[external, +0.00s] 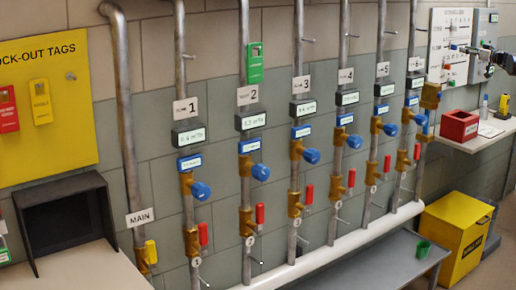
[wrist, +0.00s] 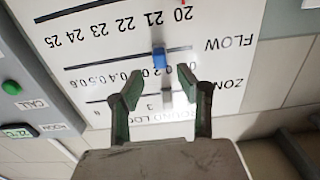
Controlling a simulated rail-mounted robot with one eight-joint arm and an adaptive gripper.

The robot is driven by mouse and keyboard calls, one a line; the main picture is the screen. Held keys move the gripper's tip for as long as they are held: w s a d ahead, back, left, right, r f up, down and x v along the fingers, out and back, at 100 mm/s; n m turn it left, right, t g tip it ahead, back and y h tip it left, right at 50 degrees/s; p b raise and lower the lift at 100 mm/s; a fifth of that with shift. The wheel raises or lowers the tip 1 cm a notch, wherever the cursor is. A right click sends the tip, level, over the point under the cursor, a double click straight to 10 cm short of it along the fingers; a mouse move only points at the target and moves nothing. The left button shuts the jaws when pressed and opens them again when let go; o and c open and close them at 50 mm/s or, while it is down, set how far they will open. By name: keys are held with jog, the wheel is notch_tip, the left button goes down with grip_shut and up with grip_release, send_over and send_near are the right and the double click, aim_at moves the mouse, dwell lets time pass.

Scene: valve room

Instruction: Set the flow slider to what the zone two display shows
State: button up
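The zone two display (external: 251,121) hangs under the "2" tag in the external view; its small figures look like 0.3 m³/h, but are blurred. The white slider panel (external: 446,40) is at the far right; in the wrist view it appears upside down. The blue knob (wrist: 158,58) sits on the line by the FLOW label, near the low figures of the 0.2 to 0.6 scale; its exact value is unclear. A grey knob (wrist: 167,97) is on the ZONE line. My gripper (wrist: 163,73) is open, its fingertips on either side of the blue knob, contact unclear.
A grey box with a green CALL button (wrist: 12,87) adjoins the panel. In the external view, a red box (external: 459,127) stands on a shelf below my arm, and several pipes with blue-knobbed valves (external: 261,172) line the wall. A yellow bin (external: 452,240) is on the floor.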

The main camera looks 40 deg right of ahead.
jog(key=s, duration=0.5)
jog(key=shift+s+a, duration=0.25)
jog(key=shift+a, duration=0.1)
jog(key=shift+w+a, duration=0.1)
